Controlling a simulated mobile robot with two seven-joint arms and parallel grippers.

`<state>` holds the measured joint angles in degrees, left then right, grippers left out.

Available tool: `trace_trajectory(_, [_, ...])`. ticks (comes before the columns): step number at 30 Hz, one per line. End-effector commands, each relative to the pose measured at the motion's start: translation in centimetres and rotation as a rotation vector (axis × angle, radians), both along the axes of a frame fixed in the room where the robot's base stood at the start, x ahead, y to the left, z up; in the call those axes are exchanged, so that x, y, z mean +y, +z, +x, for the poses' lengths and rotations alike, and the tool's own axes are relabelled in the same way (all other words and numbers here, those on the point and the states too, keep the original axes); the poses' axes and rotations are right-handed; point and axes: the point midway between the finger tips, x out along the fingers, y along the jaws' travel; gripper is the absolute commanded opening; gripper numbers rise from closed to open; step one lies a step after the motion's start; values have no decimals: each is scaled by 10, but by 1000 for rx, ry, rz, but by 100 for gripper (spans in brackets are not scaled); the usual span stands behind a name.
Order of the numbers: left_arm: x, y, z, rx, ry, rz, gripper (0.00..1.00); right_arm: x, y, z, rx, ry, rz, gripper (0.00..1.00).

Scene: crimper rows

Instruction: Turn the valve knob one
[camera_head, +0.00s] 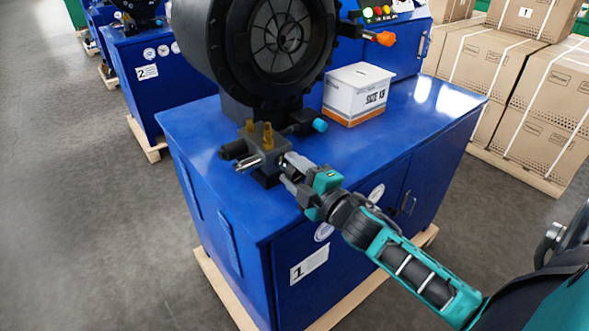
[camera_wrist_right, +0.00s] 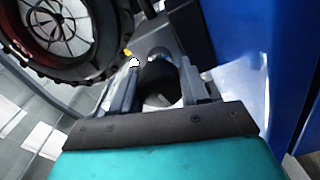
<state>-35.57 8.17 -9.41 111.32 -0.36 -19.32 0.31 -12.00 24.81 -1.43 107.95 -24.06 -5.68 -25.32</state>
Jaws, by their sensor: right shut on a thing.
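The valve block (camera_head: 265,158) is dark grey with brass fittings and sits on the blue top of the crimper machine (camera_head: 400,140) labelled 1. My right gripper (camera_head: 287,164) reaches it from the lower right, with its fingers at the block's near right side. In the right wrist view, the fingers of my right gripper (camera_wrist_right: 158,88) stand on both sides of a round black valve knob (camera_wrist_right: 158,75) and are shut on it. In the head view the fingers hide this knob. My left gripper is not in view.
A large black crimper head (camera_head: 280,40) stands right behind the valve block. A blue-tipped fitting (camera_head: 319,125) and a white box (camera_head: 358,93) are close by on the machine top. Cardboard boxes (camera_head: 500,80) are stacked at the right. Open floor (camera_head: 90,200) lies at the left.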

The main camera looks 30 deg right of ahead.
Motion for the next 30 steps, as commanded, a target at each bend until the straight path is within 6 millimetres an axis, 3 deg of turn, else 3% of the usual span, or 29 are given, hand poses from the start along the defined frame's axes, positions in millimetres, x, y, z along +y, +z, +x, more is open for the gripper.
trace_trajectory(14, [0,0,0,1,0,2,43,1,1,0,-3,3,-13,14])
trace_trajectory(15, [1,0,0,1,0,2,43,1,1,0,-3,3,-12,48])
trace_trajectory(22, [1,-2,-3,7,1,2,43,1,0,0,-2,1,-12,70])
trace_trajectory(30, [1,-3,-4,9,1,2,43,0,0,-1,-1,0,-12,70])
